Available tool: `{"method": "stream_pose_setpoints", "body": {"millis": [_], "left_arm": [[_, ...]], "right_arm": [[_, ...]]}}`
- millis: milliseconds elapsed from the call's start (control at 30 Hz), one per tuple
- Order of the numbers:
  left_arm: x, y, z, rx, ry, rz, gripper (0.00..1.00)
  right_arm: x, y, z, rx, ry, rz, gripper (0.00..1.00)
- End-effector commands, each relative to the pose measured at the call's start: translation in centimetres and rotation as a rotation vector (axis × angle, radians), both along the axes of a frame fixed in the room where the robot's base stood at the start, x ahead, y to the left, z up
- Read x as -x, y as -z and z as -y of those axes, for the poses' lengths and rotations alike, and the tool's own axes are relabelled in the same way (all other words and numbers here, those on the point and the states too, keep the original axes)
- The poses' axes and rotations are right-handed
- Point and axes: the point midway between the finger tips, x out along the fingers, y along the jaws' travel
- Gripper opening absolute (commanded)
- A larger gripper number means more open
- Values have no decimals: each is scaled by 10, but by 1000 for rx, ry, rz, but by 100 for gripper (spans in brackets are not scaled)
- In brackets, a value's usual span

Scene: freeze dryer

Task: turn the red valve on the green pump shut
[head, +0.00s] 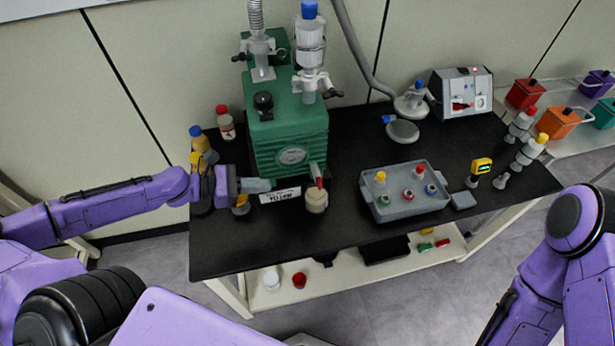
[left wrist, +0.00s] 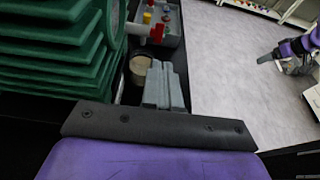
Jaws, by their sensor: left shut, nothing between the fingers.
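The green pump (head: 288,135) stands on the black bench top, and its ribbed side fills the upper left of the left wrist view (left wrist: 50,50). The red valve (head: 319,183) is on a short pipe at the pump's lower front right, above a beige-topped jar (head: 316,202). The valve also shows in the left wrist view (left wrist: 157,33), beyond the fingertips. My left gripper (head: 266,185) is shut and empty, low in front of the pump, left of the valve and apart from it. In the left wrist view its grey fingers (left wrist: 163,85) lie together beside the jar (left wrist: 140,66).
A grey tray (head: 385,213) with several coloured-capped vials stands to the right. A white label plate (head: 280,196) lies below my left fingers. The front bench strip is clear.

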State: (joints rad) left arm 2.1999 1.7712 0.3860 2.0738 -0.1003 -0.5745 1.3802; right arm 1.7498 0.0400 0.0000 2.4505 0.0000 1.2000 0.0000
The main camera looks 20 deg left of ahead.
Motion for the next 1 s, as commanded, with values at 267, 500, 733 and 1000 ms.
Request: {"method": "stream_pose_setpoints", "body": {"millis": [267,500,733,1000], "left_arm": [[-19,19,27,-15,7,-4,0],[-41,38,60,-13,6,-2,0],[-62,31,90,-13,5,-3,0],[-68,25,99,-9,2,-2,0]], "right_arm": [[0,29,0,0,0,0,72],[-1,89,0,0,0,0,72],[-1,108,0,0,0,0,72],[-1,110,0,0,0,1,72]]}}
